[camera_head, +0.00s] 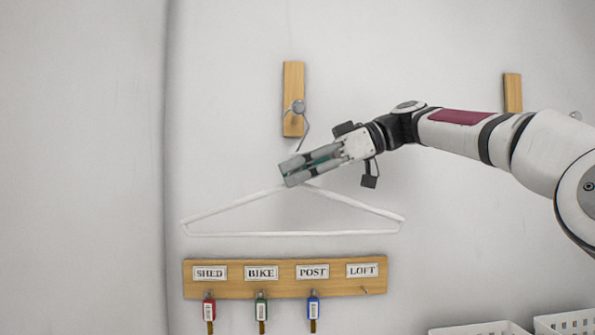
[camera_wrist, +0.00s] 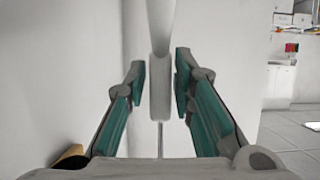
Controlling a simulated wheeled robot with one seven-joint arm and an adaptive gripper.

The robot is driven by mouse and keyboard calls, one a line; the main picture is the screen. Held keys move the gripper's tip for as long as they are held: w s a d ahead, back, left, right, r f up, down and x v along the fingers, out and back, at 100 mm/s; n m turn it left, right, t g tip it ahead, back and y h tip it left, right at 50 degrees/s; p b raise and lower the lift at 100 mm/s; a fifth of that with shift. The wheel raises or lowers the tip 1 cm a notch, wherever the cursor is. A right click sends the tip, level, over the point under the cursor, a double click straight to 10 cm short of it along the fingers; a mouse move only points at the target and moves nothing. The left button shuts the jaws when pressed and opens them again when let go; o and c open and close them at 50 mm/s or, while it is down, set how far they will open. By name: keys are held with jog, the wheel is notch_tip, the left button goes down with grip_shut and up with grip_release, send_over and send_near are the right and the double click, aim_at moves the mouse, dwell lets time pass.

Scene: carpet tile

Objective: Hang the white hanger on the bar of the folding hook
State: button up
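The white hanger (camera_head: 232,206) is upright in front of the wall, its wide bottom bar nearly level. Its thin grey hook rises to the round metal end of the folding hook (camera_head: 298,106) on a wooden plate (camera_head: 293,72). I cannot tell whether the hanger hook rests on the bar. My gripper (camera_head: 288,174) comes from the right and its fingers cover the hanger's neck. In the wrist view, the fingers (camera_wrist: 160,78) are apart, with a white part of the hanger (camera_wrist: 160,95) between them and a narrow gap on each side.
A wooden key rack (camera_head: 285,290) labelled SHED, BIKE, POST and LOFT is below the hanger. Tagged keys hang under the first three labels. Another wooden plate (camera_head: 512,92) is at right, partly behind my arm. White baskets (camera_head: 480,328) are at bottom right. The left wall is clear.

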jog(key=shift+o, duration=0.3)
jog(key=v, duration=1)
jog(key=shift+d+r, duration=0.15)
jog(key=shift+d, duration=0.2)
jog(key=shift+d+r, duration=0.2)
jog(key=shift+d, duration=0.4)
jog(key=shift+s, duration=0.1)
